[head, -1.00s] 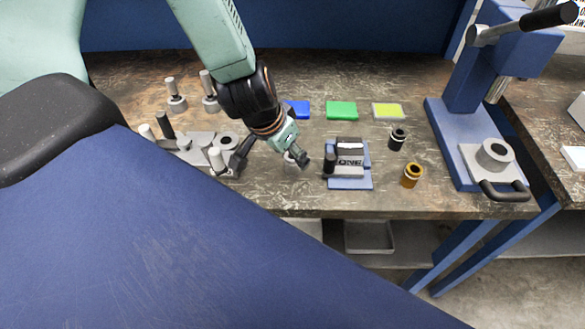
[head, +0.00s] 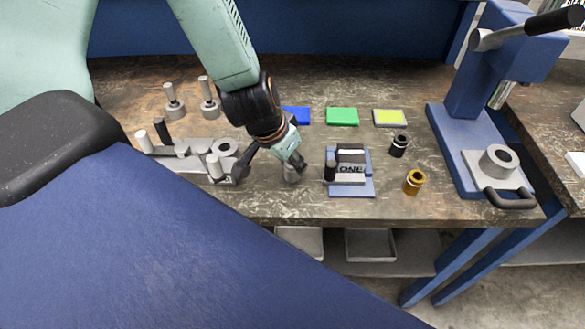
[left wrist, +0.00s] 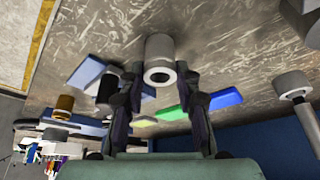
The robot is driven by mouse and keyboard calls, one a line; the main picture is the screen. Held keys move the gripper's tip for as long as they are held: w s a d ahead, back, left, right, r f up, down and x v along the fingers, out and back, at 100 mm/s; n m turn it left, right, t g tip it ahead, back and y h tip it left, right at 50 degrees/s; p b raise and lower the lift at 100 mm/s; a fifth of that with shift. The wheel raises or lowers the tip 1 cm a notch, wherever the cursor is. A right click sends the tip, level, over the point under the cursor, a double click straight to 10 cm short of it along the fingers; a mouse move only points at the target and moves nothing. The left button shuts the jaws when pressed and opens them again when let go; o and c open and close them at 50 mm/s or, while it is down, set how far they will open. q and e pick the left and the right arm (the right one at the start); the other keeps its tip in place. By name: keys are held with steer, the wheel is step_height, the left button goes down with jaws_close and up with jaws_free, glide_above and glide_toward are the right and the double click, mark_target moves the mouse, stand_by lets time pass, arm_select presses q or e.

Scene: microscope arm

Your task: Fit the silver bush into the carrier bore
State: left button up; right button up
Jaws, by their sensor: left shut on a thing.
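The silver bush (head: 291,173) is a short, light grey cylinder near the front of the bench. It shows upright between my fingers in the left wrist view (left wrist: 160,48), its round hole facing the camera. My left gripper (head: 291,163) is shut on it; the fingers partly cover it in the head view. I cannot tell whether its far end touches the bench. A grey plate with a handle and a bored round boss (head: 496,161) sits on the blue press at the right. A grey fixture (head: 202,163) at the left also has a bored ring. My right gripper is not in view.
A blue stand with a grey block (head: 349,172) is close right of my gripper. A black bush (head: 399,146) and an amber bush (head: 414,181) stand beyond it. Blue, green (head: 342,116) and yellow pads lie behind. The blue press (head: 462,140) rises at the right.

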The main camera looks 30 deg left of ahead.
arm_select(q)
steer(key=shift+s+d+r, duration=0.1)
steer(key=shift+s, duration=0.1)
jaws_close()
steer(key=shift+w, duration=0.2)
